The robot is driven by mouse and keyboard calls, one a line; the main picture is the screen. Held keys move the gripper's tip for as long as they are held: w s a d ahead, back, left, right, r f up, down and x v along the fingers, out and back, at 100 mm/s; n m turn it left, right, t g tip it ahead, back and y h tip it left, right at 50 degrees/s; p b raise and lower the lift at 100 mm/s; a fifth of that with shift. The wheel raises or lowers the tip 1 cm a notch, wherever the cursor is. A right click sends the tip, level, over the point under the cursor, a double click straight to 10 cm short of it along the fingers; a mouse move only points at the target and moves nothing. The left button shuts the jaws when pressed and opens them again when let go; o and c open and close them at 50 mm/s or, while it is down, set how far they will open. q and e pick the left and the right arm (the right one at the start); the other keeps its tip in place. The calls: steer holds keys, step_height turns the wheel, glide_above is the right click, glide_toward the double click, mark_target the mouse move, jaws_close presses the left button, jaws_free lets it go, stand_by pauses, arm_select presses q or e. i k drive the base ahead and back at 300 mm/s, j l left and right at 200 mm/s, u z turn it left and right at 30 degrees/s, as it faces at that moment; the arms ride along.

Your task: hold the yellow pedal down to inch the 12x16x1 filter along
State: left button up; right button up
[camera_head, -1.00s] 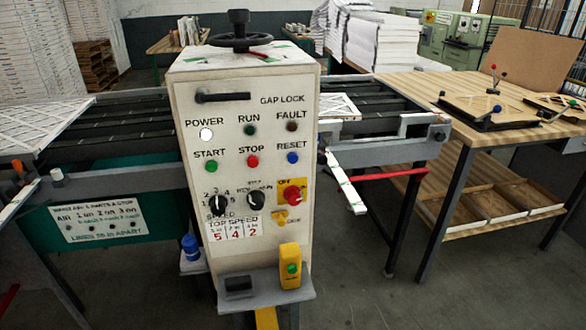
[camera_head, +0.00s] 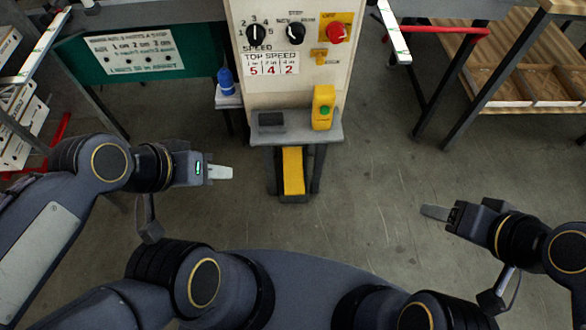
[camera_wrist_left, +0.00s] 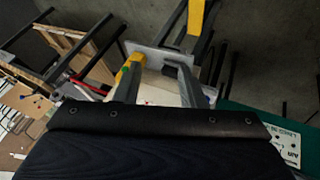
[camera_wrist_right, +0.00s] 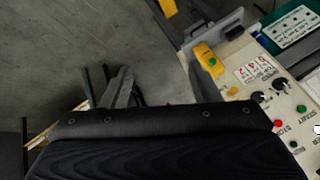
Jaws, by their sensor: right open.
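The yellow pedal (camera_head: 293,170) is low at the foot of the machine's control panel (camera_head: 290,85), between dark side pieces. It also shows at the top of the left wrist view (camera_wrist_left: 196,15) and of the right wrist view (camera_wrist_right: 168,7). My left gripper (camera_head: 222,172) is left of the pedal, apart from it, with its fingers spread and empty. My right gripper (camera_head: 433,212) is further off to the pedal's right, open and empty. Nothing touches the pedal. I cannot make out the 12x16x1 filter in the current views.
A grey shelf (camera_head: 268,133) juts out above the pedal and bears a yellow box with a green button (camera_head: 323,107). A blue bottle (camera_head: 226,80) stands on a small side ledge. A wooden table with a lower shelf (camera_head: 520,70) is at right. The floor around the pedal is clear.

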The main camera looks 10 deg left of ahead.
mark_target(294, 173)
steer(key=i+l, duration=0.4)
steer(key=l, duration=0.2)
steer(key=i+l, duration=0.45)
steer(key=i+l+u, duration=0.2)
steer(key=l, duration=0.15)
steer(key=k+u, duration=0.1)
steer(key=u, duration=1.4)
